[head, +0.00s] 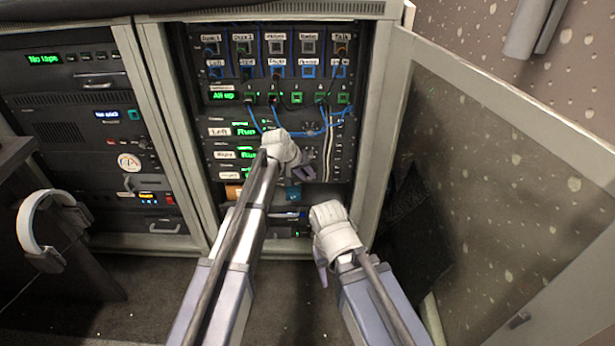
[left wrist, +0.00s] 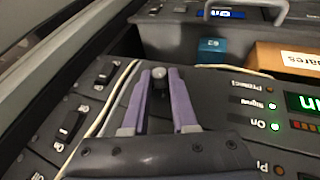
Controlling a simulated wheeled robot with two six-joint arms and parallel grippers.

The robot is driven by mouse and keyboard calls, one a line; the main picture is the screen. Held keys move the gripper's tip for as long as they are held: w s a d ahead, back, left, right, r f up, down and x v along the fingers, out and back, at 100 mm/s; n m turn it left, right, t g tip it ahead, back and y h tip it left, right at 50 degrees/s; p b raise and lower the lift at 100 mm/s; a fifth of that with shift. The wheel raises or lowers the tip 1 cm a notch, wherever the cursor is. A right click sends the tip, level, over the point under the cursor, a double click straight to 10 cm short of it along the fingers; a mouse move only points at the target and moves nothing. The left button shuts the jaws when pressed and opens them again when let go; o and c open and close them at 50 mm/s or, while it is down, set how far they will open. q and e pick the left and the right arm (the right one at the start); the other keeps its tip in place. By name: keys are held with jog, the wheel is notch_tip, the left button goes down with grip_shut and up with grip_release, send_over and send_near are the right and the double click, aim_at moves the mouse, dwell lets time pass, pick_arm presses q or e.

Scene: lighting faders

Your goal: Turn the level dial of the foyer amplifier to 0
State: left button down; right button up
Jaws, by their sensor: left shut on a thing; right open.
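The amplifier rack (head: 352,150) shows several stacked units with green displays; the lowest label (head: 230,175) is too small to read surely. My left gripper (head: 296,180) is at the lower units of this rack, its fingers partly hidden by its wrist. In the left wrist view, its two purple fingers (left wrist: 161,82) are shut on a small dark dial (left wrist: 159,74) on an amplifier front. The dial's pointer and scale cannot be read. My right gripper (head: 322,270) is open and empty, low in front of the rack.
Rocker switches (left wrist: 70,125) and a pale cable lie left of the dial in the wrist view. An orange-brown box (left wrist: 285,58) and a blue box (left wrist: 210,50) lie beyond. An open rack door (head: 500,170) stands at right. Blue cables (head: 258,118) hang above. Headphones (head: 28,225) hang at left.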

pick_arm(q)
jog(key=shift+a+f+n+h+b, duration=0.1)
jog(key=shift+a+n+h+b, duration=0.05)
jog(key=shift+h+b, duration=0.75)
jog(key=shift+a+f+n+h+b, duration=0.15)
jog(key=shift+n+h+b, duration=0.05)
jog(key=shift+h+b, duration=0.65)
jog(key=shift+a+f+n+h+b, duration=0.1)
jog(key=shift+a+n+h+b, duration=0.05)
jog(key=shift+h+b, duration=0.7)
jog(key=c, duration=0.7)
grip_release()
jog(key=shift+r, duration=0.1)
